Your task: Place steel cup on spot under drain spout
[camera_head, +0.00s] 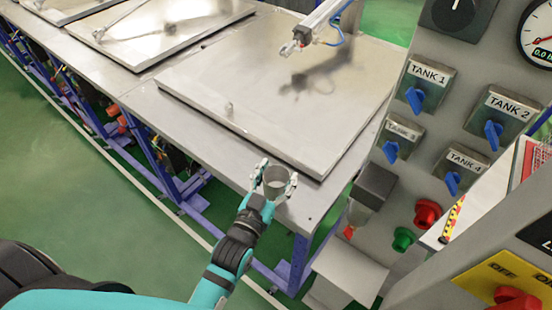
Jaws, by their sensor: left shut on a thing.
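A grey steel cup (276,180) is between the fingers of my left gripper (275,178), which is shut on it near the front right corner of the steel table. The cup looks roughly upright with its open rim facing up. I cannot tell whether its base touches the tabletop. A dark grey box with a transparent lower part and a red tip, which looks like the drain spout (373,187), is on the panel right of the cup. A plain grey ledge (350,268) lies below it. No marked spot can be made out. My right gripper is out of view.
A large metal lid (290,90) lies on the table (205,140), with a pneumatic cylinder (318,22) above it. The control panel (440,130) has blue tank knobs, a red button (427,212) and a green button (403,238). A gap separates table and panel.

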